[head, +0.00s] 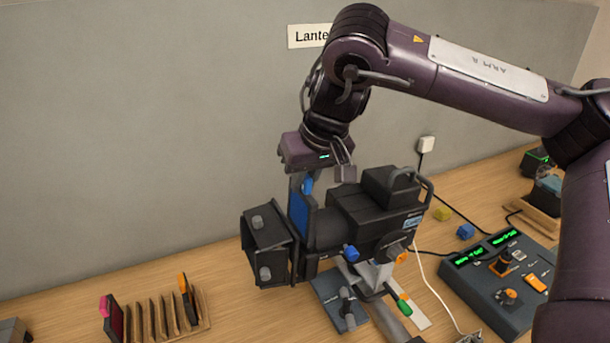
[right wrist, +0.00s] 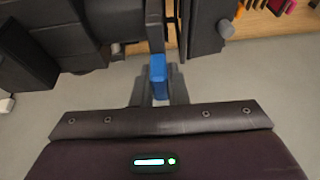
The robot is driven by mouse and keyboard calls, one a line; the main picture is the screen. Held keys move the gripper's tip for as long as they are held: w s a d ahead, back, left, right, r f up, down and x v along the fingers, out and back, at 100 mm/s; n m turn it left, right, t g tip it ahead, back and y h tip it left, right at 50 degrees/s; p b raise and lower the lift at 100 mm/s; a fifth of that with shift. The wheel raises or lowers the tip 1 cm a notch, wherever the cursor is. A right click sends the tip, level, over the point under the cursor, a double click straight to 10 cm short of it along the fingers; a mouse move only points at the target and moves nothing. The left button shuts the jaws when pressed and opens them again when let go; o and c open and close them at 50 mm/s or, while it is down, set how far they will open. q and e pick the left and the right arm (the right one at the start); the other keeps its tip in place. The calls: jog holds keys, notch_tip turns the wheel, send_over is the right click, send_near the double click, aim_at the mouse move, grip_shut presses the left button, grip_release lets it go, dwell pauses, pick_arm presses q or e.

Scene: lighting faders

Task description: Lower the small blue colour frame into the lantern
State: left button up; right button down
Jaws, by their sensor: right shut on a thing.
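The black lantern (head: 372,212) stands on the table in the head view, with its barn doors (head: 267,252) facing left. The small blue colour frame (head: 299,212) is upright at the front of the lantern, between the barn doors and the body. Its lower edge is hidden, so I cannot tell how deep it sits. My right gripper (head: 312,181) is above it, shut on its blue tab. In the right wrist view the blue tab (right wrist: 158,76) shows between the two fingers. My left gripper is in neither view.
A wooden rack (head: 160,319) at the lower left holds frames with pink and orange tabs. A control desk (head: 502,277) with green displays stands at the right. Yellow and blue blocks (head: 465,231) lie behind it. Cables cross the table beside the lantern.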

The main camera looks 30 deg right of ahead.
aim_at(302, 209)
jog(key=shift+f, duration=0.1)
dwell(0.3)
jog(key=shift+a+f+b, duration=0.1)
jog(key=shift+f+b, duration=0.45)
jog(key=shift+f, duration=0.3)
jog(key=shift+a+f+b, duration=0.15)
jog(key=shift+f+b, duration=1.15)
jog(key=shift+f, duration=1.05)
